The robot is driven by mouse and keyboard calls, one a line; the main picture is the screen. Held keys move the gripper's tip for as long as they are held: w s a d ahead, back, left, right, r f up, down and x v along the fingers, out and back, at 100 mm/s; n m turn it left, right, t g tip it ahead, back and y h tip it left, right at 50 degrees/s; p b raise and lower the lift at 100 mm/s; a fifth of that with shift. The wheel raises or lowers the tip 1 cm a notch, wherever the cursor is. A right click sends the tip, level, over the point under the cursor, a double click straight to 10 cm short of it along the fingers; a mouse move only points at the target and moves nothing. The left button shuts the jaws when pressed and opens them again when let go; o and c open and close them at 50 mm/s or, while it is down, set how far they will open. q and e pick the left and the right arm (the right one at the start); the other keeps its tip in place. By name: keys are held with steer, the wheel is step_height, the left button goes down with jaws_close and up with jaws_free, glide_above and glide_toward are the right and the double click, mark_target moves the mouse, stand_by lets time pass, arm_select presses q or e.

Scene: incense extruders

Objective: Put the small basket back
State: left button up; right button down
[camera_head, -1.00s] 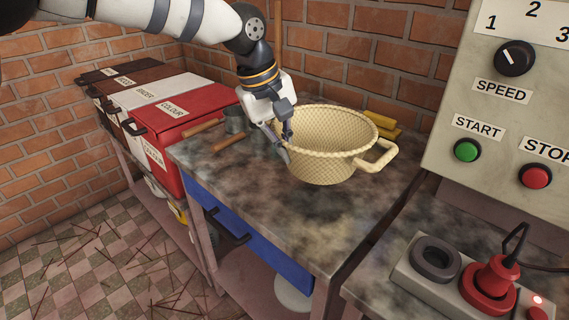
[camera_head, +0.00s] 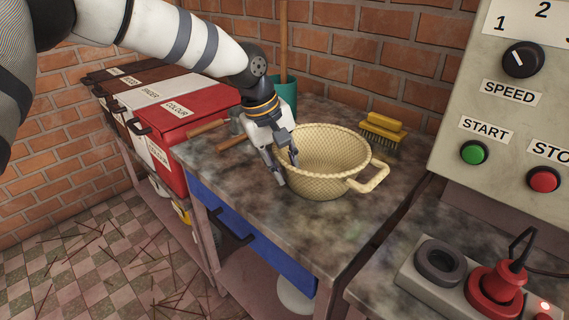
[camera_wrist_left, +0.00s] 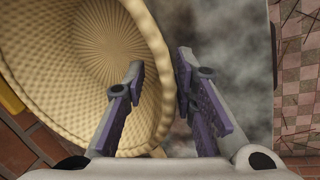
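The small basket (camera_head: 335,180) is a cream woven bowl with a looped handle on its right side. It sits upright on the stained worktable (camera_head: 285,222), and it also shows in the left wrist view (camera_wrist_left: 70,90). My left gripper (camera_head: 283,168) is at the basket's left rim, pointing down. In the left wrist view my left gripper (camera_wrist_left: 158,105) is open, with one finger over the basket's inside and the other outside the wall. Gaps show beside the rim between the fingers. The basket's far left side is partly hidden by the gripper. My right gripper is not in view.
A teal pot (camera_head: 285,92) stands at the back, and wooden-handled tools (camera_head: 232,143) lie left of the gripper. A red bin (camera_head: 190,125) borders the table's left. The table's front is clear.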

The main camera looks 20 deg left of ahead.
arm_select(q)
steer(key=v, duration=1.2)
steer(key=shift+r+p, duration=0.15)
steer(key=shift+p, duration=0.2)
